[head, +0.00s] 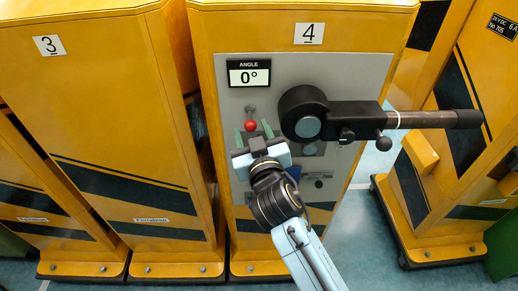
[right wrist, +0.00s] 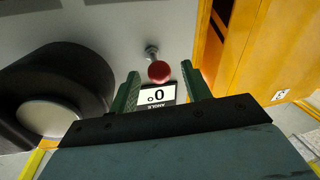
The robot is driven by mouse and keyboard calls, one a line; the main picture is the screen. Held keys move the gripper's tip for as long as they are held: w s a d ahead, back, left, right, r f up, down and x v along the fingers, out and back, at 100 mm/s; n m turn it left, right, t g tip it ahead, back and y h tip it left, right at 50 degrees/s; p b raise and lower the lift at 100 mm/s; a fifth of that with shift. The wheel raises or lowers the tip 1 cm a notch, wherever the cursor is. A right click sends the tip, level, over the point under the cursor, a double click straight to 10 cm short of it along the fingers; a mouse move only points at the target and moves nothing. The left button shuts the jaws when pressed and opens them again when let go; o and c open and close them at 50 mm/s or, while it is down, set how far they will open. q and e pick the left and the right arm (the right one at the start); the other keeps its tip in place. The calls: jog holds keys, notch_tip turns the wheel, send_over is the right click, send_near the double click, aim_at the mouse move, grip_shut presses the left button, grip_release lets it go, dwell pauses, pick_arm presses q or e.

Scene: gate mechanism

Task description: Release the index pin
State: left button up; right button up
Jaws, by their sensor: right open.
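A red ball knob (head: 250,126) on a short metal stem stands out from the grey panel (head: 350,72) of cabinet 4; no label names it as the index pin. My right gripper (head: 253,132) is open in front of the panel, its green fingers on either side just below the knob. In the right wrist view the red knob (right wrist: 159,71) shows between and just beyond the open fingertips (right wrist: 160,80), with gaps on both sides. A black hub (head: 310,118) carries a long lever (head: 430,119) pointing right, level. My left gripper is out of view.
The angle display (head: 249,73) above the knob reads 0°. The hub (right wrist: 60,90) bulks close beside my right gripper. A black ball handle (head: 384,143) hangs below the lever. Yellow cabinet 3 (head: 100,110) stands left; another yellow cabinet (head: 440,190) stands right.

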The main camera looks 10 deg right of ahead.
jog(key=s+b, duration=0.2)
jog(key=s, duration=1)
jog(key=shift+s, duration=0.4)
jog(key=shift+f, duration=0.1)
